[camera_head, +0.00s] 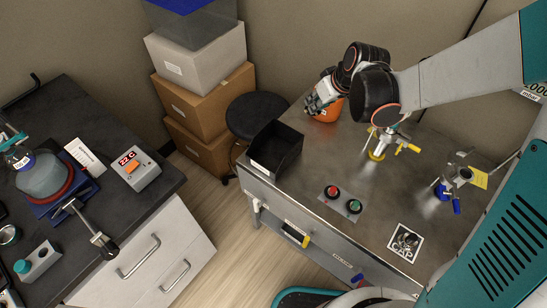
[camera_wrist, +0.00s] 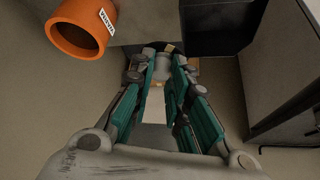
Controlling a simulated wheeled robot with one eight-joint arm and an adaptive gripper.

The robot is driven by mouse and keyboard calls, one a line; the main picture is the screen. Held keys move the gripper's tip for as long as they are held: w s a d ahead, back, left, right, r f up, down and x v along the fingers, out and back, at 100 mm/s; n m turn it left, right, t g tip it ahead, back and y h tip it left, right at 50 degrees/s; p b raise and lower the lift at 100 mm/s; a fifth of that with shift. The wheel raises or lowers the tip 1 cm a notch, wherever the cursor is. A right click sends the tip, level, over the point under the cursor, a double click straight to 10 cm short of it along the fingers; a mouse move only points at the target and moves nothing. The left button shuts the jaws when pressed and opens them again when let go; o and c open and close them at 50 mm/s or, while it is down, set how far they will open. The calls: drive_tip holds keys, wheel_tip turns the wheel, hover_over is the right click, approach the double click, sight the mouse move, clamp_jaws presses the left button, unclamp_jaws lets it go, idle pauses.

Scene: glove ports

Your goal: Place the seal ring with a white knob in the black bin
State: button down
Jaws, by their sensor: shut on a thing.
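My gripper (camera_head: 314,104) hangs over the back left of the metal bench, beside the orange container. In the wrist view my gripper (camera_wrist: 163,72) has its teal fingers closed around a small pale piece (camera_wrist: 162,64), which looks like the white knob of the seal ring. The ring itself is mostly hidden by the fingers. The black bin (camera_head: 288,162) stands open at the bench's left edge, left of and nearer than my gripper. In the wrist view the black bin (camera_wrist: 215,42) lies just beyond the fingertips, to the right.
The orange container (camera_head: 328,113) stands close by my gripper. Metal fittings with yellow (camera_head: 377,154) and blue (camera_head: 442,191) parts stand farther right. A red and green button panel (camera_head: 343,199) is near the bench front. A black stool (camera_head: 252,113) stands behind the bin.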

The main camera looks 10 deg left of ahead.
drive_tip(key=s+a+n+g+y, duration=0.25)
drive_tip(key=a+n, duration=0.35)
drive_tip(key=a, duration=0.7)
drive_tip(key=shift+h, duration=0.25)
drive_tip(key=f+b, duration=0.3)
drive_tip(key=f, duration=0.4)
drive_tip(key=f+b, duration=0.3)
drive_tip(key=f, duration=0.4)
drive_tip(key=shift+w+a+f, duration=0.15)
drive_tip(key=shift+a+f, duration=0.05)
drive_tip(key=shift+f, duration=0.05)
drive_tip(key=shift+f+b, duration=1.1)
drive_tip(key=shift+f, duration=1.3)
drive_tip(key=shift+f, duration=0.15)
drive_tip(key=c, duration=1.5)
unclamp_jaws()
drive_tip(key=shift+c, duration=0.2)
drive_tip(key=shift+r, duration=0.25)
drive_tip(key=p+v, duration=0.4)
drive_tip(key=v, duration=0.7)
drive_tip(key=shift+d+r, duration=0.25)
drive_tip(key=shift+r, duration=0.1)
